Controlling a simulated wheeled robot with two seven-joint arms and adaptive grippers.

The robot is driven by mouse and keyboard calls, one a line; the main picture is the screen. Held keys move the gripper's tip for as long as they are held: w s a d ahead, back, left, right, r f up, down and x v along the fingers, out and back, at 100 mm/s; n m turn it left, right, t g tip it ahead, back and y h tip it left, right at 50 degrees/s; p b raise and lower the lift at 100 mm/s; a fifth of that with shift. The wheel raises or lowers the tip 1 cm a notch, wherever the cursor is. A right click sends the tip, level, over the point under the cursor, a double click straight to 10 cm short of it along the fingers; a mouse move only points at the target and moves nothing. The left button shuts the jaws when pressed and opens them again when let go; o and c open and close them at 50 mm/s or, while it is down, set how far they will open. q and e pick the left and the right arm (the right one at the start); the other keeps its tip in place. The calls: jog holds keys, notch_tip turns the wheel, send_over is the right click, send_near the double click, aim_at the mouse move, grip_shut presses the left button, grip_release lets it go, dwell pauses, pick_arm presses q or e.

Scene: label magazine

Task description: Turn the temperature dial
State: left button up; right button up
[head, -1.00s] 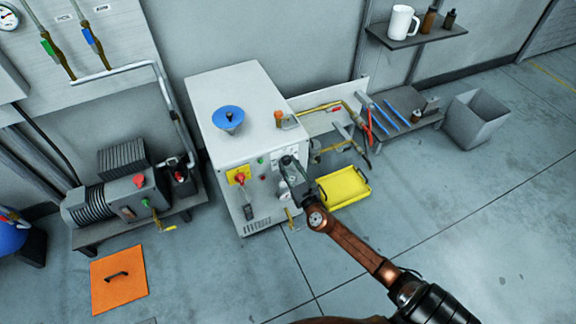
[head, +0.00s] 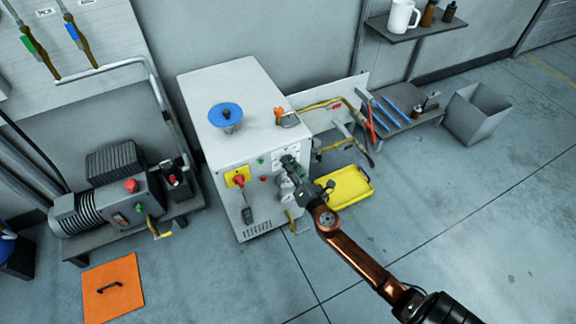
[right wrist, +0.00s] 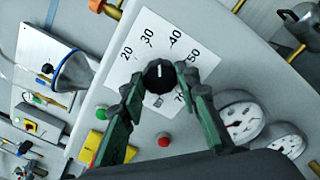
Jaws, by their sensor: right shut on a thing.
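The temperature dial (right wrist: 159,75) is a black knob with a white pointer line on a white scale plate (right wrist: 146,42), on the front of a light grey cabinet (head: 238,85). In the right wrist view the scale shows 20, 30, 40, 50 and a partly covered number. My right gripper (right wrist: 158,84) has its two green-black fingers on either side of the knob, shut on it. In the head view the right gripper (head: 288,163) reaches the cabinet front and hides the dial. My left gripper is not in view.
Two round gauges (right wrist: 242,118) sit beside the dial. A red light (right wrist: 164,140), a green light (right wrist: 102,112) and a red-yellow switch (head: 238,178) are on the same front. A yellow tray (head: 345,188) lies on the floor to the right.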

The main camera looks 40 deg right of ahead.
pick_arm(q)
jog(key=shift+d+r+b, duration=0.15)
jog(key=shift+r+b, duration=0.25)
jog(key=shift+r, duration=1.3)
pick_arm(e)
jog(key=shift+f+m, duration=0.1)
jog(key=shift+m, duration=2.2)
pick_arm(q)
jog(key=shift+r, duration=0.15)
pick_arm(e)
jog(key=o, duration=1.2)
jog(key=shift+c, duration=0.2)
jog(key=v, duration=1.2)
